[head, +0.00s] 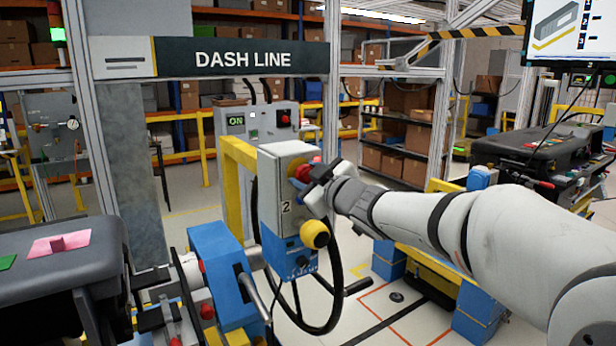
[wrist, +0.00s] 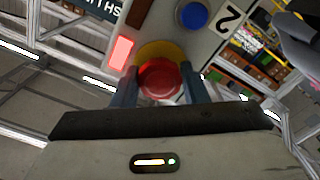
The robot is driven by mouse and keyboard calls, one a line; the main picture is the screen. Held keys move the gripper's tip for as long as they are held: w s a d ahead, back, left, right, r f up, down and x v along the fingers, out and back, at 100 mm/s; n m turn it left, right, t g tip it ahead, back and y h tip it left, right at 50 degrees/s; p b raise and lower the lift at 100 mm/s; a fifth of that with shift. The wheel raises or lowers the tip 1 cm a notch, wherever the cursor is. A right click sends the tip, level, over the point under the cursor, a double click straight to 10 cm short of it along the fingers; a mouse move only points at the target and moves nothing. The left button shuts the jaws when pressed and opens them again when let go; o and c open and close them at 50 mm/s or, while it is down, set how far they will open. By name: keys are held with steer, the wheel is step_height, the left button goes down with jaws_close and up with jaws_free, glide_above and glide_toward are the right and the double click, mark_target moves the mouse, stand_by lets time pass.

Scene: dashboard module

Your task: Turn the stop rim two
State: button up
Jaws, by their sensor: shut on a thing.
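A grey control box (head: 285,205) marked "2" stands in the middle of the head view. The red stop button (head: 303,171) sits on a yellow collar on its upper face. In the wrist view the red stop rim (wrist: 160,80) lies between the two fingers of my gripper (wrist: 158,88), with the yellow collar (wrist: 160,50) behind it. My gripper, also in the head view (head: 316,174), is shut on the rim. The fingers hide the rim's sides.
A dark dashboard (head: 60,255) is at the left. A blue button (wrist: 192,15) shows near the rim.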

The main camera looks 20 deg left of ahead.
steer(key=c, duration=0.3)
steer(key=shift+m+p, duration=0.3)
steer(key=shift+p, duration=0.1)
steer(key=m+p, duration=0.2)
steer(key=shift+r+m, duration=0.1)
steer(key=shift+m, duration=0.2)
steer(key=shift+m+p, duration=1.5)
steer(key=shift+m, duration=0.3)
steer(key=shift+f, duration=0.2)
steer(key=o, duration=1)
steer(key=shift+c, duration=0.2)
